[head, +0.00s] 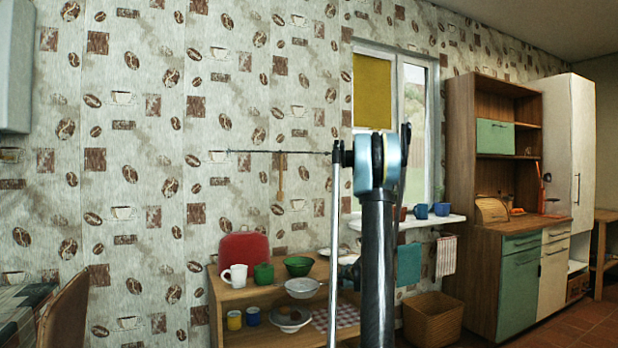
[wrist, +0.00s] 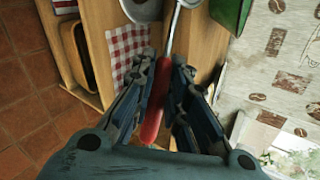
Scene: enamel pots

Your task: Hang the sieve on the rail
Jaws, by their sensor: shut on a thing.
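The sieve's red handle (wrist: 156,104) lies between the fingers of my gripper (wrist: 160,85) in the wrist view, and they are shut on it. Its thin metal shaft runs up to the top edge, where the head is cut off. In the head view, a pale grey bowl shape (head: 302,288) in front of the low shelf unit seems to be the sieve's head. My gripper is mostly hidden behind my arm there. The rail (head: 255,152) is a thin dark bar on the patterned wall, left of my arm. A wooden utensil (head: 281,178) hangs from it.
The low wooden shelf unit (head: 232,292) carries a red board (head: 243,250), a white mug (head: 237,274), a green pot (head: 263,274) and a green bowl (head: 298,265). A window sill (head: 430,221) with blue cups is to the right.

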